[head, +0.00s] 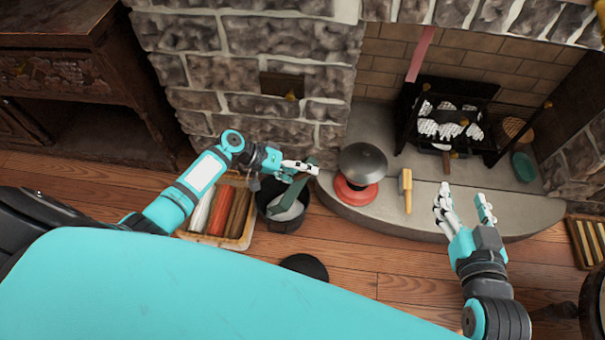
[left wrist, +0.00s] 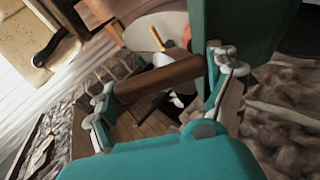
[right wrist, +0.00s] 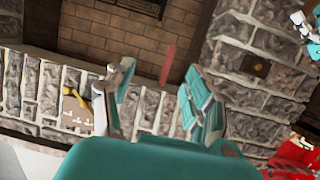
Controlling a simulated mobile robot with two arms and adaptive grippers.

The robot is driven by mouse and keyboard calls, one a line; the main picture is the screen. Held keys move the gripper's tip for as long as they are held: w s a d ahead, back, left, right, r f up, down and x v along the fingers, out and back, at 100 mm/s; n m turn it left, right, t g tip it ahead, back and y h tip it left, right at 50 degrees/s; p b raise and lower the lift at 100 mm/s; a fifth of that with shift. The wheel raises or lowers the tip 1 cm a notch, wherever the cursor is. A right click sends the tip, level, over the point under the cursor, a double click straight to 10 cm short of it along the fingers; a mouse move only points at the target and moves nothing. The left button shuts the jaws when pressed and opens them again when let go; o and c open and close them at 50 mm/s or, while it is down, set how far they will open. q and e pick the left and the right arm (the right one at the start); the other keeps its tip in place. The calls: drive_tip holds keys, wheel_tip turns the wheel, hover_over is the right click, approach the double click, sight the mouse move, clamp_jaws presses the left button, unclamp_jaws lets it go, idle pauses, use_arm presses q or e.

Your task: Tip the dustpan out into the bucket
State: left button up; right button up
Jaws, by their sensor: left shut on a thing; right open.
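The dustpan (head: 292,193) is green and hangs steeply tilted at the bucket's mouth in the head view. In the left wrist view its brown wooden handle (left wrist: 160,79) lies between my left fingers, and its green pan (left wrist: 250,30) rises at the upper right. My left gripper (head: 300,168) is shut on the handle. The bucket (head: 282,227) is dark and stands upright on the floor below, with something pale inside; I cannot tell whether that is contents or its lining. My right gripper (head: 463,202) is open and empty over the hearth's front edge.
A tray (head: 247,236) with coloured bundles stands left of the bucket. A silver-domed pot on a red base (head: 357,190) and a brush (head: 406,192) are on the stone hearth. A black round object (head: 303,267) is in front. The fire grate (head: 450,110) stands behind.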

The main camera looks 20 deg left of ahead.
use_arm(q)
drive_tip(key=shift+w+a+r+h+b, duration=0.15)
drive_tip(key=shift+a+h+b, duration=0.25)
drive_tip(key=shift+a+b, duration=0.3)
drive_tip(key=shift+a+r+h+b, duration=0.15)
drive_tip(key=shift+a+h+b, duration=0.15)
drive_tip(key=shift+a+b, duration=0.35)
drive_tip(key=shift+a+r+h+b, duration=0.15)
drive_tip(key=shift+a+h+b, duration=0.25)
drive_tip(key=shift+b, duration=0.35)
use_arm(e)
drive_tip(key=s+a+r+t+y, duration=0.1)
drive_tip(key=r+t+y, duration=0.1)
drive_tip(key=r+t, duration=0.3)
drive_tip(key=s+r+t+y, duration=0.1)
drive_tip(key=s+r+t, duration=0.1)
drive_tip(key=r+t, duration=0.4)
drive_tip(key=shift+a+r+y, duration=0.35)
drive_tip(key=shift+r+y, duration=0.05)
drive_tip(key=shift+r, duration=2.45)
